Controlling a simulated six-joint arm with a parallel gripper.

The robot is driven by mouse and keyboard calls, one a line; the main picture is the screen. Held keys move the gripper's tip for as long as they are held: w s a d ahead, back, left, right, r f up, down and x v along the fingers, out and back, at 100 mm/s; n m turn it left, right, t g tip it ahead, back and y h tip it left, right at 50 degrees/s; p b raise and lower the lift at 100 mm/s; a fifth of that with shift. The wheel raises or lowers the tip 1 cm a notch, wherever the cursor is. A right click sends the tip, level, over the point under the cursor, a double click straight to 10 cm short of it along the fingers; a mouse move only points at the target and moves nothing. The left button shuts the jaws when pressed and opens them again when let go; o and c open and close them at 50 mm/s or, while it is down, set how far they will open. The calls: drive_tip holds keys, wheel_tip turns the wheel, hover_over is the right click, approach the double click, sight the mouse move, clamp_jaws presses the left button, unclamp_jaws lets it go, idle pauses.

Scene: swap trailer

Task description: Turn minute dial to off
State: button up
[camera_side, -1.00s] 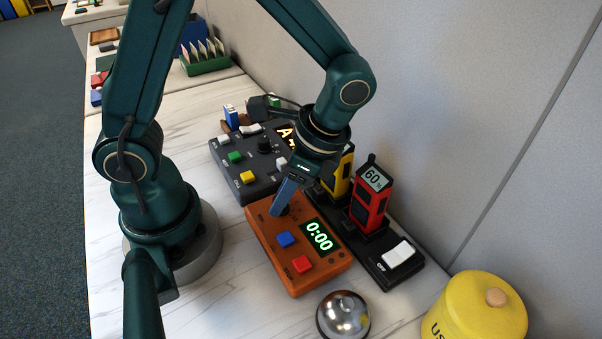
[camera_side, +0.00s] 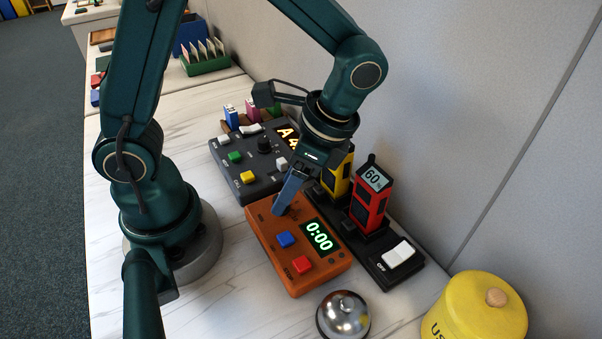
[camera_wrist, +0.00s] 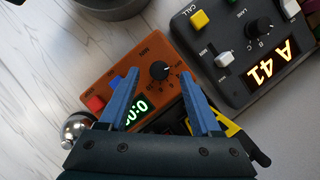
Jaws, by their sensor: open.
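The orange timer box (camera_side: 275,235) lies on the table under my gripper, with a lit display (camera_side: 319,236) reading 0:00, a blue button (camera_side: 286,239) and a red button (camera_side: 301,264). The minute dial (camera_wrist: 160,71) is a round black knob in the wrist view, beside the MIN label and the display. In the side view my gripper hides it. My gripper (camera_wrist: 164,85) has two blue fingers, open, one to each side of the dial in the picture. No contact with the dial shows. The side view shows the gripper (camera_side: 287,204) tilted, low over the box's far end.
A dark console (camera_side: 262,185) with buttons, a knob and a lit display stands just behind the timer. Yellow and red handsets (camera_side: 371,200) sit in a black charger to the right. A silver bell (camera_side: 343,316) and yellow canister (camera_side: 474,310) are in front.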

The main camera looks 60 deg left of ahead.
sight(275, 198)
drive_tip(key=shift+v, duration=1.55)
drive_tip(key=shift+r, duration=0.15)
drive_tip(key=s+a+r+n+t+h, duration=0.1)
drive_tip(key=s+r+n+t+h, duration=0.2)
drive_tip(key=r+n+t, duration=0.3)
drive_tip(key=n+t, duration=0.2)
drive_tip(key=t, duration=0.1)
drive_tip(key=shift+a+n, duration=0.35)
drive_tip(key=shift+n, duration=0.05)
drive_tip(key=shift+s+r, duration=0.1)
drive_tip(key=shift+r, duration=0.05)
